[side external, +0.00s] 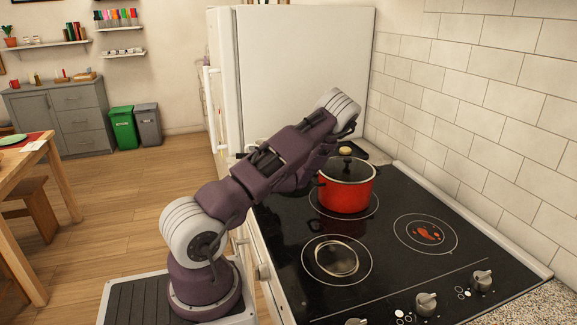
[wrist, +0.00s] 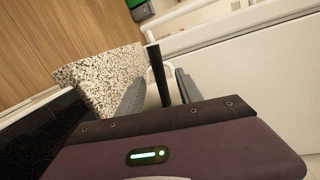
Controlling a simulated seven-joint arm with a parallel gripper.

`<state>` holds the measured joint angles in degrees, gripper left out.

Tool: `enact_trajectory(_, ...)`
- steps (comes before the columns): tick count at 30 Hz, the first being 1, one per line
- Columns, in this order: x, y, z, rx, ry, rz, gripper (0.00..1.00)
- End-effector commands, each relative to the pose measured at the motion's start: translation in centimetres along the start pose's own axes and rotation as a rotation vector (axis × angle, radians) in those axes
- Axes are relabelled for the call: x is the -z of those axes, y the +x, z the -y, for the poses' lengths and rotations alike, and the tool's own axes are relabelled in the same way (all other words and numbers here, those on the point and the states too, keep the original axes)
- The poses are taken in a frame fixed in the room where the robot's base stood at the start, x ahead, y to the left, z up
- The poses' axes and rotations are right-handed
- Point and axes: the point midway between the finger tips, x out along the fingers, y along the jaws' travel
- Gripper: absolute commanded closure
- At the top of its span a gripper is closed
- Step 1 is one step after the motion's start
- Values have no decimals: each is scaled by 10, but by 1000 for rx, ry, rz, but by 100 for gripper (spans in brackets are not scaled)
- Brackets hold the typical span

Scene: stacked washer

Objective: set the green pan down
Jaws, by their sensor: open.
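No green pan can be made out in either view. In the wrist view my gripper (wrist: 160,92) has its two grey fingers apart. A dark upright bar (wrist: 157,72) shows between them; I cannot tell whether it is a handle, and no pan body shows with it. Beyond the fingers are a speckled counter piece (wrist: 98,78) and the edge of the black stovetop (wrist: 25,135). In the side view my arm reaches up over the near-left edge of the stovetop (side external: 385,255), and the fingers are hidden behind my own links.
A red pot (side external: 347,195) with a dark lid stands on a rear burner, close to my arm. A front burner (side external: 337,259) and a right burner with a red mark (side external: 426,233) hold no cookware. The white fridge (side external: 300,65) stands behind; a tiled wall (side external: 470,110) borders the stove.

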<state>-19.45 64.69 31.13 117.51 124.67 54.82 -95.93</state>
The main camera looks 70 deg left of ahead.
Motion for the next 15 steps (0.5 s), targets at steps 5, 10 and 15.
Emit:
enact_trajectory(5,1,32,1,1,1,0,57)
enact_trajectory(10,1,38,1,1,1,1,57)
enact_trajectory(15,1,38,1,0,1,1,71)
